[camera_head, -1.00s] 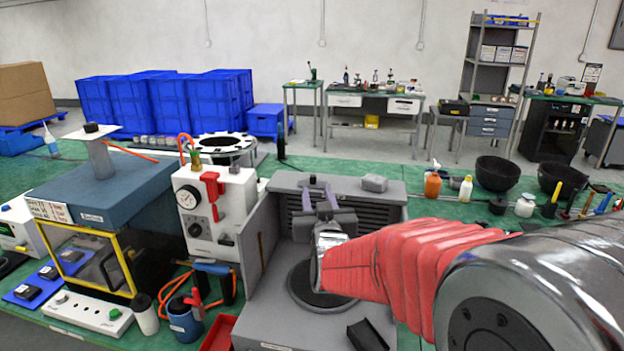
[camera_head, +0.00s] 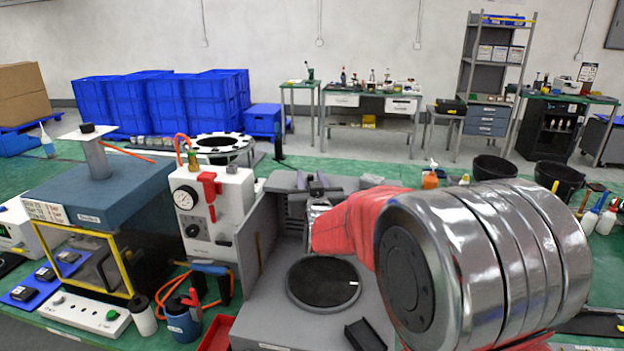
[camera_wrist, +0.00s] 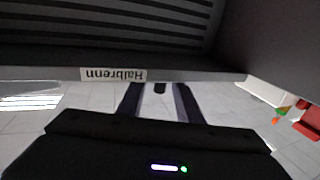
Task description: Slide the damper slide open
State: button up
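My gripper (camera_head: 311,183) is at the top of the back wall of the grey hood (camera_head: 253,240), its fingers pointing away from the head camera. In the wrist view my gripper (camera_wrist: 158,98) is open, with two dark fingers standing apart. A small dark knob (camera_wrist: 160,88) shows between them at the edge of the strip labelled "Halbrenn" (camera_wrist: 113,74). It may belong to the damper slide, but I cannot tell for sure. No finger visibly touches the knob. In the head view my arm and gripper hide much of the back wall, including the knob.
A round dark plate (camera_head: 323,281) lies on the hood floor, with a small black tray (camera_head: 365,335) near its front. A white gauge unit (camera_head: 212,215) stands close left, beside a blue oven (camera_head: 105,190). Bottles and black bowls (camera_head: 558,178) stand right.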

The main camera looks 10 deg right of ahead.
jog(key=shift+c, duration=0.4)
grip_shut()
